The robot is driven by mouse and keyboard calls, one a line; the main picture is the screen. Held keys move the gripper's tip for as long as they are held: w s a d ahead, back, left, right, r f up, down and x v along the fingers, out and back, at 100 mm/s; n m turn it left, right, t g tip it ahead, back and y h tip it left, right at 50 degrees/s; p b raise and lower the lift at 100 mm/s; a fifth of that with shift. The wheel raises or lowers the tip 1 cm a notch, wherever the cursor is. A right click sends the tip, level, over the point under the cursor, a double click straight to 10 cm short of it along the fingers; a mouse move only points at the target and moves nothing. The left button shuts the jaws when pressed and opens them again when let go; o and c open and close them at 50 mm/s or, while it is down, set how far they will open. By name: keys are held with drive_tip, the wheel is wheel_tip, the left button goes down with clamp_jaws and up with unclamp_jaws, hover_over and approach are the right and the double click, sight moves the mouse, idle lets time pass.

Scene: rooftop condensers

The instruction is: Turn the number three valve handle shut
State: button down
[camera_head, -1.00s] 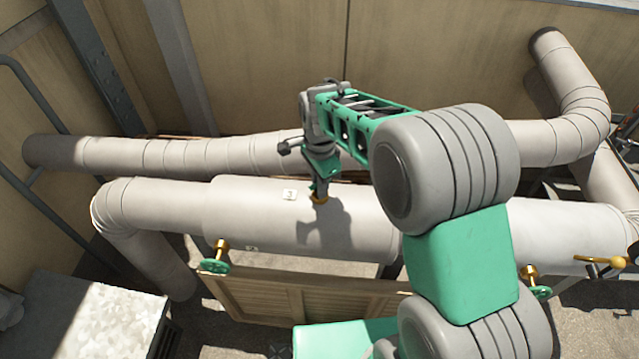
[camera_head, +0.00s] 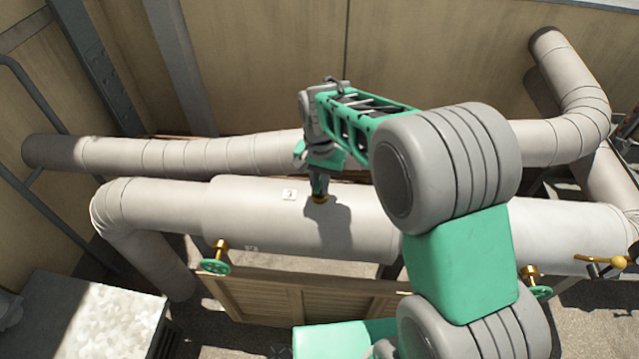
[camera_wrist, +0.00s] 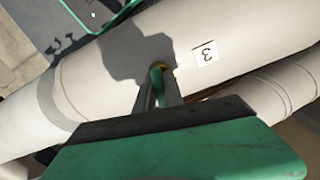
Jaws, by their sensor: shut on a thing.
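The number three valve is on top of the thick pale front pipe (camera_head: 262,212). Its brass base (camera_head: 320,199) shows just under my gripper (camera_head: 319,187). A white tag with a 3 (camera_wrist: 206,53) is on the pipe beside it; the tag also shows in the head view (camera_head: 289,195), left of the valve. My gripper points down and is shut on the valve handle. In the wrist view the fingers (camera_wrist: 158,88) meet at the brass part (camera_wrist: 160,66). The handle is mostly hidden by the jaws, so its angle cannot be told.
A green handwheel valve (camera_head: 216,266) sticks out below the pipe at left, another (camera_head: 541,292) at right. A brass lever valve (camera_head: 606,261) is at far right. A second pipe (camera_head: 180,155) runs behind, near the wall. A metal box (camera_head: 85,318) stands at lower left.

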sight(320, 182)
drive_tip(key=n, duration=0.4)
drive_tip(key=shift+n, duration=2.6)
drive_tip(key=c, duration=1.2)
unclamp_jaws()
drive_tip(key=shift+r, duration=0.1)
wheel_tip(320, 182, up, 8)
drive_tip(key=shift+f+b, duration=0.1)
drive_tip(key=shift+b, duration=0.35)
